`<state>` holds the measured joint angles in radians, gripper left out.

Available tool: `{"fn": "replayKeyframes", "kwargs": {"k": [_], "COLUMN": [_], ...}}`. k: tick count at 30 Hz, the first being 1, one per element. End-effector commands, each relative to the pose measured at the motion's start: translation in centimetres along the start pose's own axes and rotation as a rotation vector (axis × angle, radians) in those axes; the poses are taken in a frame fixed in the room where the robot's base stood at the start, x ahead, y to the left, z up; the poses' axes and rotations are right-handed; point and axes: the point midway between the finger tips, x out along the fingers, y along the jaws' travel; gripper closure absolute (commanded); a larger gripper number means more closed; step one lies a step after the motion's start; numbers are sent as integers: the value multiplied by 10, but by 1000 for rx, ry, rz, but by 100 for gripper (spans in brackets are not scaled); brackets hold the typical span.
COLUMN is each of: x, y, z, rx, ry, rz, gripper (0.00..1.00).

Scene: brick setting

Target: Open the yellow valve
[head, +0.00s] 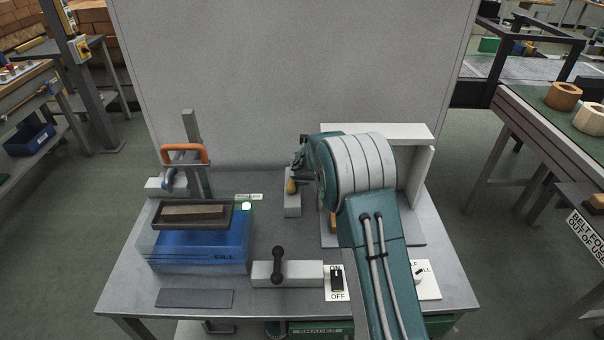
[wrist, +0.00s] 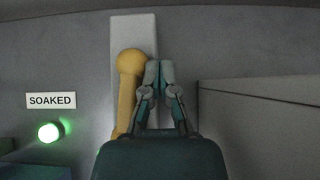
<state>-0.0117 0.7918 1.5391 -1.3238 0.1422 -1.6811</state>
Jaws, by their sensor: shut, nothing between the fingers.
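The yellow valve (wrist: 128,85) shows in the wrist view as a yellow lever with a round knob, on a pale block (wrist: 133,28). Its lower part runs down behind my gripper's body. My gripper (wrist: 159,68) is shut and empty, just right of the lever. The fingers look very close to it; I cannot tell whether they touch. In the head view the yellow valve (head: 292,187) shows small on its pale block (head: 292,206), left of my arm. My gripper (head: 299,155) is partly hidden there beside my teal wrist.
A lit green lamp (wrist: 49,132) sits under a "SOAKED" label (wrist: 51,100). On the table (head: 190,318) stand a blue box (head: 200,250) with a dark tray (head: 165,222), a black lever (head: 278,265) and an on/off switch (head: 337,282). A white-walled stand (head: 380,131) is behind my arm.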

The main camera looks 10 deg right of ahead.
Motion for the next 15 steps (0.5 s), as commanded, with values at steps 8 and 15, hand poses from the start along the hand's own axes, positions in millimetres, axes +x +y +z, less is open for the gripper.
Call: {"fn": "replayKeyframes", "kwargs": {"k": [8, 15], "x": [-39, -83], "y": [1, 1], "z": [2, 1], "rx": [0, 0], "ry": [-3, -3], "rz": [1, 1], "gripper": [100, 100]}}
